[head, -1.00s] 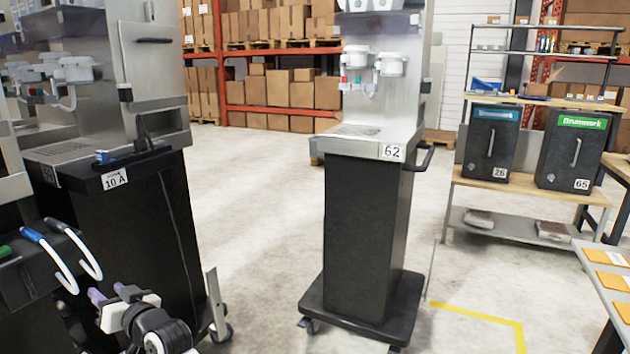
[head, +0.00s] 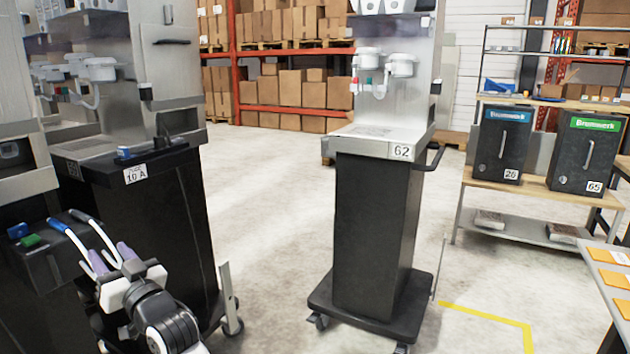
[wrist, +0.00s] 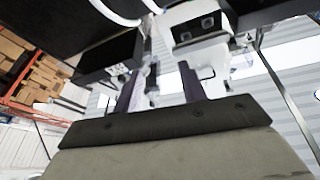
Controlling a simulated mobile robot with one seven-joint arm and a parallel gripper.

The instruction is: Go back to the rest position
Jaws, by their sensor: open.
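My gripper (head: 112,253) is low on the left in the head view, in front of the black cart labelled 10 A (head: 136,174). Its two purple fingers are apart, with nothing seen between them. In the picture the fingertips overlap the ends of two white curved tubes (head: 70,243); I cannot tell whether they touch. The wrist view shows the two purple fingers (wrist: 158,88) spread, with white dispenser-like parts (wrist: 202,28) beyond them.
A dispenser on a wheeled black stand labelled 62 (head: 375,235) stands in the middle. At right are a shelf bench with two black Brunnwerk boxes (head: 502,145) and a table edge with orange items (head: 610,268). Open floor (head: 265,210) lies between the stands.

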